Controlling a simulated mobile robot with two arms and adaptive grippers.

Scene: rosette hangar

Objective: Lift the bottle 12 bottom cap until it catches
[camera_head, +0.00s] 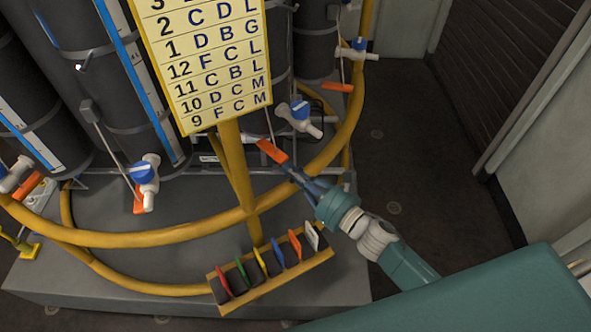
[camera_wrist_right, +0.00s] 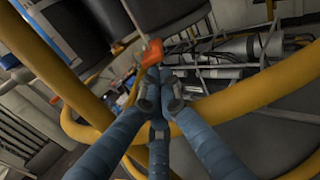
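An orange cap (camera_head: 272,151) hangs on a thin rod in front of a dark bottle, below the blue-handled valve, in the head view. It also shows in the right wrist view (camera_wrist_right: 151,53). I cannot read a bottle number on it. My right gripper (camera_head: 287,166) reaches in from the lower right, its fingers drawn together at the cap's lower right end. In the right wrist view the fingertips (camera_wrist_right: 158,80) converge on the cap's near end and appear to pinch it; the exact contact is hidden. My left gripper is not in view.
A yellow hoop rail (camera_head: 180,236) curves around the bottles close to my right fingers. A yellow letter board (camera_head: 213,60) stands on a yellow post. A rack of coloured tags (camera_head: 222,294) sits below. A blue-handled valve (camera_head: 298,116) is just above the cap. Dark floor at right is clear.

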